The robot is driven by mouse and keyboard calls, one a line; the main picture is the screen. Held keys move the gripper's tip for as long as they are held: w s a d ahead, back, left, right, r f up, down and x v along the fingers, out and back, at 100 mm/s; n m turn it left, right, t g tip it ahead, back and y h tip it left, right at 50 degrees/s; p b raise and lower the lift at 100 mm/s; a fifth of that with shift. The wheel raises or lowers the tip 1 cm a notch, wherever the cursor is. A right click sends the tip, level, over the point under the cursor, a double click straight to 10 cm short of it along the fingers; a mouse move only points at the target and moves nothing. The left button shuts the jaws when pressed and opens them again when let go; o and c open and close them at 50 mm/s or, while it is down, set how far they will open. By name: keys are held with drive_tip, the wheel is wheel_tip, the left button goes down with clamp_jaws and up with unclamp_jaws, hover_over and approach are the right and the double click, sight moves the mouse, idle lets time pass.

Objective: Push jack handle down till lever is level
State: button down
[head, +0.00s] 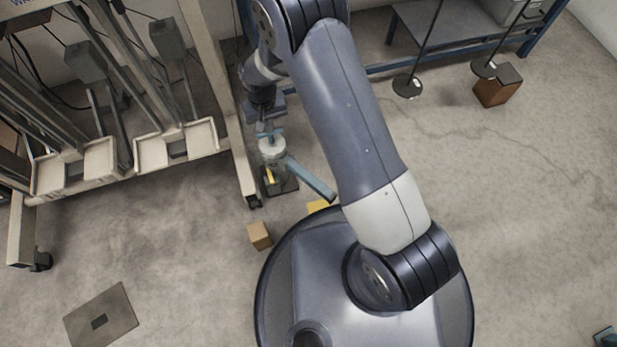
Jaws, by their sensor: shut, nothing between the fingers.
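The jack (272,150) stands on the floor beside the right leg of the beige frame, with a pale round body on a dark base plate. A blue handle (312,180) runs from the jack toward the lower right, its outer end close to my base. From this high angle I cannot tell whether it is level. My gripper (265,118) is small in view, pointing down over or just behind the jack's top. It looks shut and empty. I cannot tell whether it touches the jack, and my own arm hides part of the area to the right.
The beige wheeled frame (248,185) with trays stands at left. A small cardboard-coloured block (259,236) and a yellow patch (317,206) lie near my base. A grey plate (101,316) lies at lower left. A brown box (497,86) stands at upper right.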

wheel_tip(320, 180, up, 8)
drive_tip(key=p, duration=0.4)
drive_tip(key=shift+f, duration=0.2)
idle(0.9)
